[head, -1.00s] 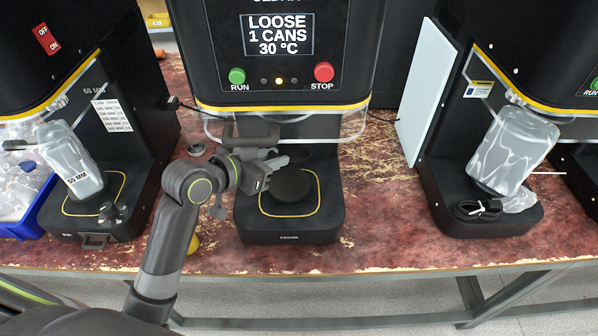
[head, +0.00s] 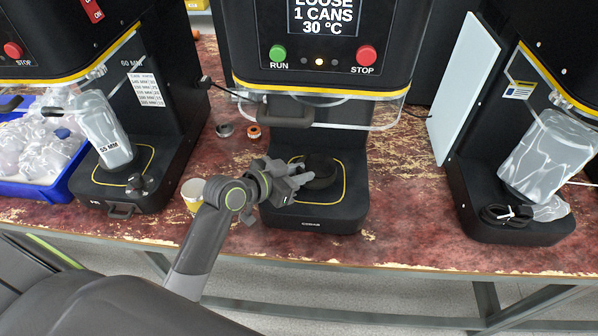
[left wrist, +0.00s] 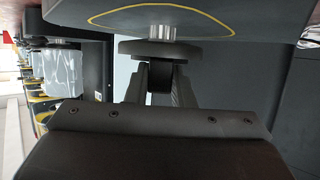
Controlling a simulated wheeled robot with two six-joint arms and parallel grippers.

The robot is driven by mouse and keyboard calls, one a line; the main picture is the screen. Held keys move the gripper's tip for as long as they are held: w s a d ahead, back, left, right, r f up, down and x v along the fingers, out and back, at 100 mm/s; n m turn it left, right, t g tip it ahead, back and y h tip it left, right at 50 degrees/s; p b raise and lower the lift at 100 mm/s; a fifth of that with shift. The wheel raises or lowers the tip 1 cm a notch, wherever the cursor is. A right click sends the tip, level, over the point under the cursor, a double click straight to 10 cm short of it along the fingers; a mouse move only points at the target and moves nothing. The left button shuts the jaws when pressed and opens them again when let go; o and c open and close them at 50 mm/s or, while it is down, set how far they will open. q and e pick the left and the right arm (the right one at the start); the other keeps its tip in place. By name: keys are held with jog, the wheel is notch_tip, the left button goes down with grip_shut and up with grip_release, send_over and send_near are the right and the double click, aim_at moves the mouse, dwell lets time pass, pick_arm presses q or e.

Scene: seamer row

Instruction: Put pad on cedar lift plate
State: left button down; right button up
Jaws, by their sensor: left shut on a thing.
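The cedar machine (head: 311,224) stands in the middle, with a yellow outline on its black base. Its round dark lift plate (head: 322,163) sits above that outline. My left gripper (head: 303,181) comes in from the left, low over the base at the plate's near side, shut on a dark piece, the pad (left wrist: 160,98). The pad is hard to tell from the plate, and I cannot tell whether they touch. My right gripper is out of view.
A yellow-white cup (head: 193,194), an orange-rimmed roll (head: 254,132) and a small metal part (head: 225,130) sit on the red bench left of the cedar machine. A blue bin (head: 50,188) is far left.

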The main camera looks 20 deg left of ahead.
pick_arm(q)
jog(key=c, duration=1.3)
grip_release()
jog(key=shift+f, duration=0.1)
jog(key=shift+o, duration=0.2)
jog(key=shift+r, duration=0.25)
jog(key=v, duration=1.2)
jog(key=shift+f, duration=0.15)
